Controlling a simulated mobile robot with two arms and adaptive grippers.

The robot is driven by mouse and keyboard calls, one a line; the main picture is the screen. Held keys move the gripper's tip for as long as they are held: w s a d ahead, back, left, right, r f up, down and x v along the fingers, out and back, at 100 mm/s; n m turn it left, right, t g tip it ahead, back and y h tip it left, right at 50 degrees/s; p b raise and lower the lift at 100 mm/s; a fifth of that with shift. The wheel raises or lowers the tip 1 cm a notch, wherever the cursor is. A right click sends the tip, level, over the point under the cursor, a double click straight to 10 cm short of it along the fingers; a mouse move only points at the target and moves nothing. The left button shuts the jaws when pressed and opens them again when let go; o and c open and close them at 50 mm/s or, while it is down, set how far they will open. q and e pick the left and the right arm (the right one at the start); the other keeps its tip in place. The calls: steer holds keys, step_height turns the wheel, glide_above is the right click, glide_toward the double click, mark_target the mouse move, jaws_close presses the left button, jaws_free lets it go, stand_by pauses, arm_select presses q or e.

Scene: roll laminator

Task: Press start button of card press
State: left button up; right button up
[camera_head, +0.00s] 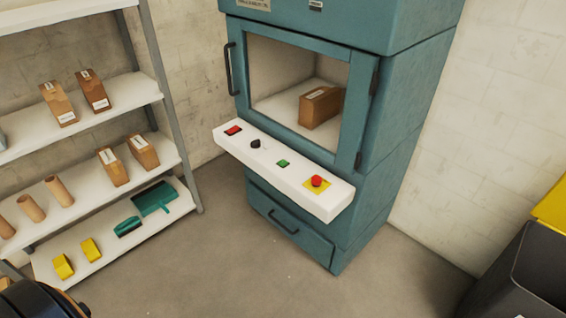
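A teal machine (395,110) stands against the wall, and I take it to be the card press. Its framed window door shows a brown box (320,107) inside on a white floor. A white control panel (300,182) juts out below the window. It carries a red rocker switch (233,130), a black knob (255,143), a green button (283,163) and a red mushroom button (317,181) on a yellow plate. Labels on the buttons cannot be read. Neither gripper is in view.
A metal shelf (110,95) at the left holds brown packages (95,92), cardboard tubes (58,190), yellow items (91,249) and a green dustpan (154,198). A dark bin (530,265) with a yellow part is at the lower right. The floor (300,295) before the machine is clear.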

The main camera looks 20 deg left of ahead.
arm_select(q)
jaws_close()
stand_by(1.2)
